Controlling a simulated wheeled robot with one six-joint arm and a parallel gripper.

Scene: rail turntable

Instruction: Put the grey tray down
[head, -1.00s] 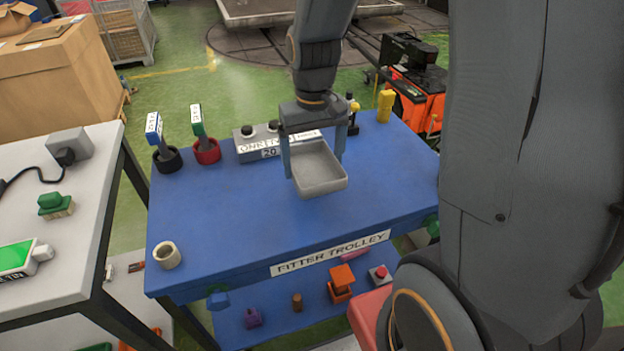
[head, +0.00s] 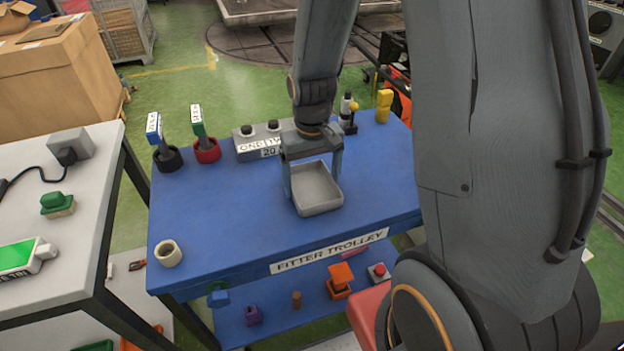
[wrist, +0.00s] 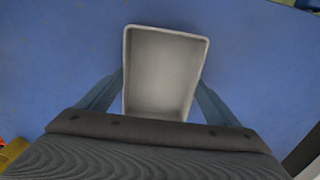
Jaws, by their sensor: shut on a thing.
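The grey tray (head: 318,207) is an empty, shallow rectangular tray at the middle of the blue trolley top (head: 220,225). My gripper (head: 315,180) is shut on it, with one finger on each side. In the wrist view the tray (wrist: 163,75) sits between the two blue-grey fingers (wrist: 163,92), over bare blue surface. The tray is low over the top and looks about level. I cannot tell whether its underside touches the top.
At the back of the trolley stand a black cup (head: 168,160), a red cup (head: 207,151), a grey switch box (head: 245,145) and a yellow object (head: 383,106). A cream ring (head: 168,253) stands at the front left. The blue top left of the tray is clear.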

